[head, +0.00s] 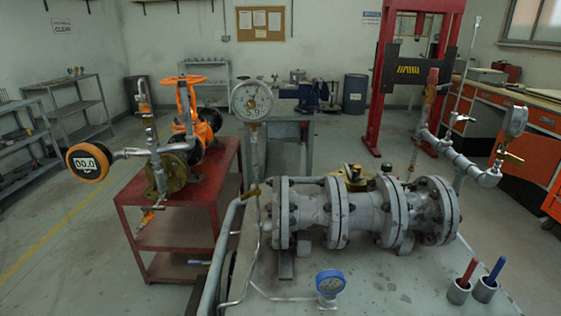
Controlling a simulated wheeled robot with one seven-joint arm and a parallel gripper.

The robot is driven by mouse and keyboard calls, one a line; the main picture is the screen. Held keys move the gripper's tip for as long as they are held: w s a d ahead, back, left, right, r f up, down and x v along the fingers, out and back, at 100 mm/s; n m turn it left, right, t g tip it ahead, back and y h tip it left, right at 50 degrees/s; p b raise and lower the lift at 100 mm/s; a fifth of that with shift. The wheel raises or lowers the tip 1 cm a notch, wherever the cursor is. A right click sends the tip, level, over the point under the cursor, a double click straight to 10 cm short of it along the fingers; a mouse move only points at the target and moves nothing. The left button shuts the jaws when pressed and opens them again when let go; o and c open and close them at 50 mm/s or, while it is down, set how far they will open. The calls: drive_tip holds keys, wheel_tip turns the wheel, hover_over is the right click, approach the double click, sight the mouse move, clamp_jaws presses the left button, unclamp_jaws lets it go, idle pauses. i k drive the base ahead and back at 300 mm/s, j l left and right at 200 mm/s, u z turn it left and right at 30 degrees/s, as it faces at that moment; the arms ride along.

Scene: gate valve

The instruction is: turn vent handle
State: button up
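A grey flanged valve body (365,212) lies across the bench in the middle. I cannot tell which of several small handles is the vent handle. A yellow lever (250,193) sits at the left, beside the upright gauge stem. A brass-coloured lever (511,156) sits under the right gauge (515,121). A red handle (432,77) stands upright atop a thin valve stem behind the right part of the body. A small orange-red handle (147,216) hangs low on the left assembly. My gripper is not in view.
A large dial gauge (251,101) stands over the left flange, and a blue gauge (330,283) sits at the front. Two cups (458,291) (485,289) hold a red and a blue rod. A red cart (185,229) stands left. Floor is clear further left.

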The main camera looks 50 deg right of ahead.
sight(471, 119)
drive_tip(key=k+l+z, duration=0.3)
drive_tip(key=l, duration=0.15)
drive_tip(key=l+z, duration=0.25)
drive_tip(key=l, duration=0.25)
drive_tip(key=k+l+z, duration=0.1)
drive_tip(key=l+z, duration=0.2)
drive_tip(key=l, duration=0.25)
drive_tip(key=l+z, duration=0.3)
drive_tip(key=l, duration=0.2)
